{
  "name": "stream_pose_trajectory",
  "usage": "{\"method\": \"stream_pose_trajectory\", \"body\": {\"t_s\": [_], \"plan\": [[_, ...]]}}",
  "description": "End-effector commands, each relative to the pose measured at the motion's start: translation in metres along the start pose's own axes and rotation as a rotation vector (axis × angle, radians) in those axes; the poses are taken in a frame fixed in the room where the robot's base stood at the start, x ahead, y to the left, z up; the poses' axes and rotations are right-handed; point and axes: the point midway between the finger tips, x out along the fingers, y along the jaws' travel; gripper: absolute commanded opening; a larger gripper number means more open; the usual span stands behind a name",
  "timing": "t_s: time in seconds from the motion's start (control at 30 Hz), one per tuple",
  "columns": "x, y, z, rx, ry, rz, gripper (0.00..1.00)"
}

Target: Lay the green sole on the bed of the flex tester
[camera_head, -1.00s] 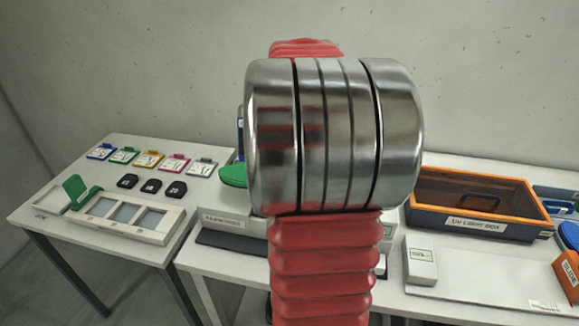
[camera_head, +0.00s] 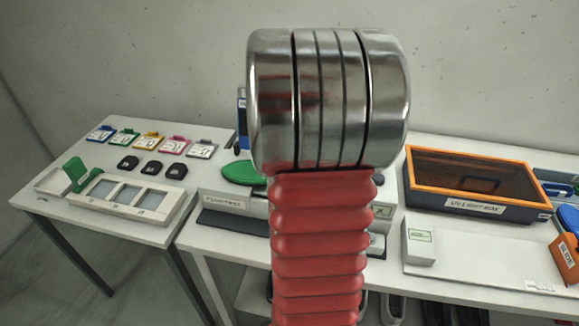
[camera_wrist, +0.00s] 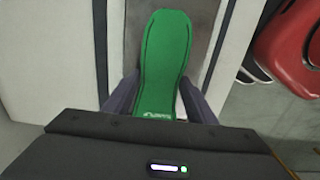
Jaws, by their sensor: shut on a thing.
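The green sole (camera_wrist: 163,60) is held in my gripper (camera_wrist: 157,97), whose dark fingers close on its two sides near its lower end in the wrist view. The rest of the sole sticks out forward over a grey-brown strip between white edges. In the head view the sole (camera_head: 240,173) shows as a green oval over the top of the white flex tester (camera_head: 225,205), left of my arm. I cannot tell whether the sole touches the bed. My red and silver arm hides my gripper and much of the tester in the head view.
A UV light box (camera_head: 475,205) with an orange rim stands right of my arm. A small white box (camera_head: 419,243) is in front of it. The left table holds several coloured tags, black pads, a white framed tray (camera_head: 155,197) and a green upright piece (camera_head: 77,175).

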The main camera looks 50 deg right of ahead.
Motion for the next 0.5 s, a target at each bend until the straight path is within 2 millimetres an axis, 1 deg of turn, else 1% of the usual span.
{"method": "stream_pose_trajectory", "body": {"t_s": [0.23,0.27,0.5], "plan": [[0.0002,0.0002,-0.0001,0.000,0.000,0.001,0.23],[0.0002,0.0002,-0.0001,0.000,0.000,0.001,0.52],[0.0002,0.0001,-0.0001,0.000,0.000,0.001,0.69]]}}
